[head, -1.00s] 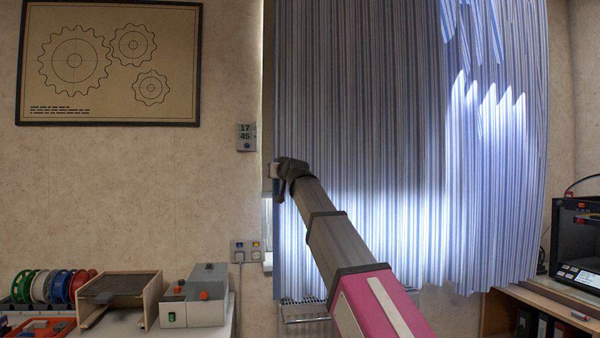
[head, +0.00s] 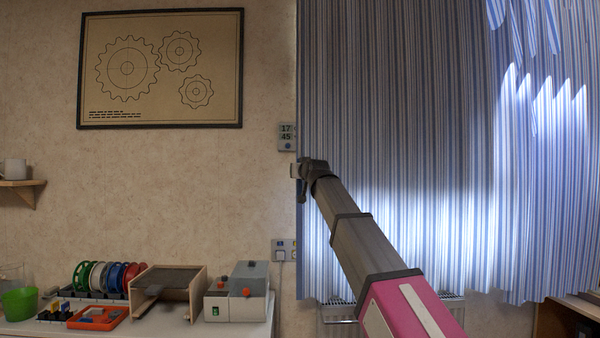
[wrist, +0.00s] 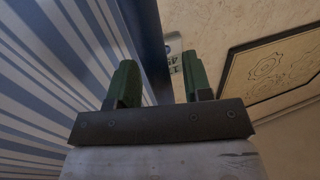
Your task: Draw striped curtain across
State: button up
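The blue-and-white striped curtain (head: 420,130) hangs across the bright window, its left edge near the thermostat. Light comes through its lower part and a patch at upper right. My gripper (head: 300,172) is at the curtain's left edge, about mid-height, with the arm in front of the cloth. In the wrist view, my gripper's two green fingers (wrist: 158,85) stand apart with a clear gap. The curtain (wrist: 45,75) fills the left side there, and its dark blue edge runs down between the fingers, nearer the left one. Its contact with the fingertips is hard to see.
A thermostat (head: 287,136) and socket (head: 279,250) are on the wall just left of the curtain. A gear poster (head: 160,68) hangs further left. A bench below holds a grey machine (head: 237,293), a wooden box (head: 170,290) and spools. A radiator (head: 335,312) shows under the curtain.

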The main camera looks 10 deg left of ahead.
jog(key=v, duration=1)
jog(key=shift+s+d, duration=0.2)
jog(key=shift+s, duration=0.1)
